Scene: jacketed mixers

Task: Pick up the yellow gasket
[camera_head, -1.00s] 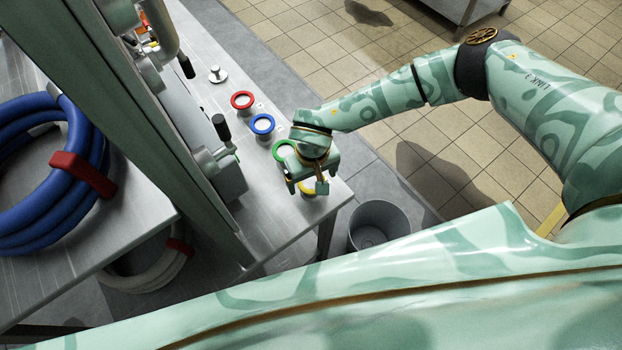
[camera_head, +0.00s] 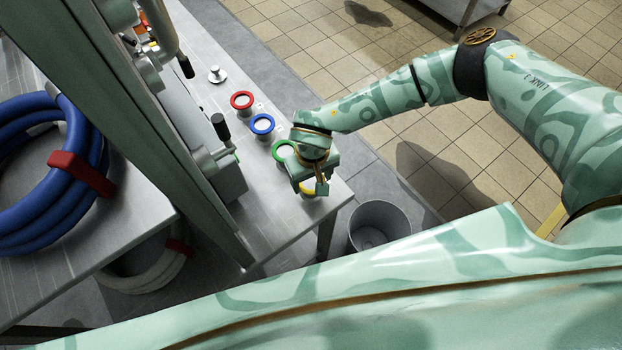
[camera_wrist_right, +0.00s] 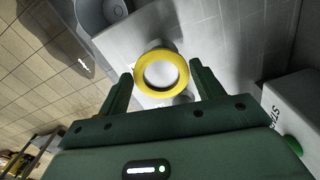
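The yellow gasket (camera_wrist_right: 138,84) is a ring near the middle of the right wrist view, with a pale centre. In the head view only a bit of yellow (camera_head: 307,194) shows under my right gripper (camera_head: 310,189), near the end of the bench. In the right wrist view the fingers of my right gripper (camera_wrist_right: 161,75) stand on opposite sides of the gasket and appear to touch its outer edge. I see no clear gap there. My left gripper is not in view.
Red (camera_head: 242,93), blue (camera_head: 262,133) and green (camera_head: 278,154) rings stand in a row on the metal bench (camera_head: 268,212). A grey bin (camera_head: 378,205) stands on the floor beyond the bench end. A coiled blue hose (camera_head: 40,235) lies at left.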

